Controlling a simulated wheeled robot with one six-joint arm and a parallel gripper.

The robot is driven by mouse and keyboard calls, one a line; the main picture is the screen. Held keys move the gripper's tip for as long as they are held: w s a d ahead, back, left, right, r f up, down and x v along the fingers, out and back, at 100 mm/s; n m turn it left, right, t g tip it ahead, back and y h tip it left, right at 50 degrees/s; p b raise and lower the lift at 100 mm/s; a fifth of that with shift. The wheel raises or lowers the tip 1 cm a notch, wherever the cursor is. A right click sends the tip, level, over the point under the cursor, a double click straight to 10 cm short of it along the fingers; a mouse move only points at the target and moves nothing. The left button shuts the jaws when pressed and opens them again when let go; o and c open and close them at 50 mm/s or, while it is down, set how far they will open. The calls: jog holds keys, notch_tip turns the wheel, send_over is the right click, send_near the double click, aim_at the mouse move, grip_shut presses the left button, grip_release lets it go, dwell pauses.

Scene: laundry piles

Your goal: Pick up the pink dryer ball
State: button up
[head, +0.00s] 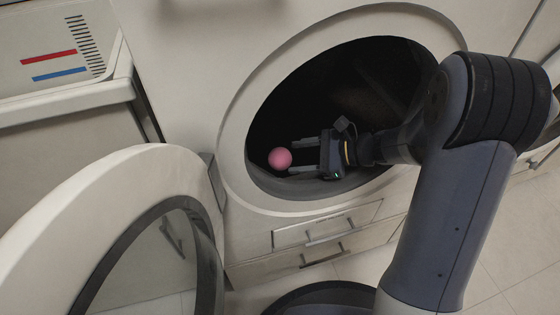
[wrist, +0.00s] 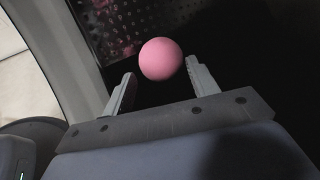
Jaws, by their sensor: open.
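The pink dryer ball (head: 280,158) is inside the dark opening of the machine, near its lower left rim. My gripper (head: 290,157) is in the opening too, with its fingers pointing left and the ball at their tips. In the wrist view the ball (wrist: 160,59) shows just past and between the two fingertips (wrist: 160,74). The fingers are spread wide, with a dark gap visible on the left side of the ball. I cannot tell whether the right finger touches it.
The round machine door (head: 110,215) stands open at the lower left. The pale opening rim (head: 236,130) surrounds my gripper. A perforated drum wall (wrist: 125,22) lies behind the ball. A cabinet (head: 60,130) stands at the left.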

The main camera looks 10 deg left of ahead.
aim_at(290, 157)
jog(key=b+x, duration=0.1)
jog(key=x, duration=0.3)
jog(key=shift+a+f+b, duration=0.2)
jog(key=shift+b, duration=0.2)
jog(key=shift+w+a, duration=0.1)
jog(key=shift+a, duration=0.4)
jog(key=shift+c, duration=0.4)
jog(key=c, duration=0.5)
jog(key=shift+c, duration=0.2)
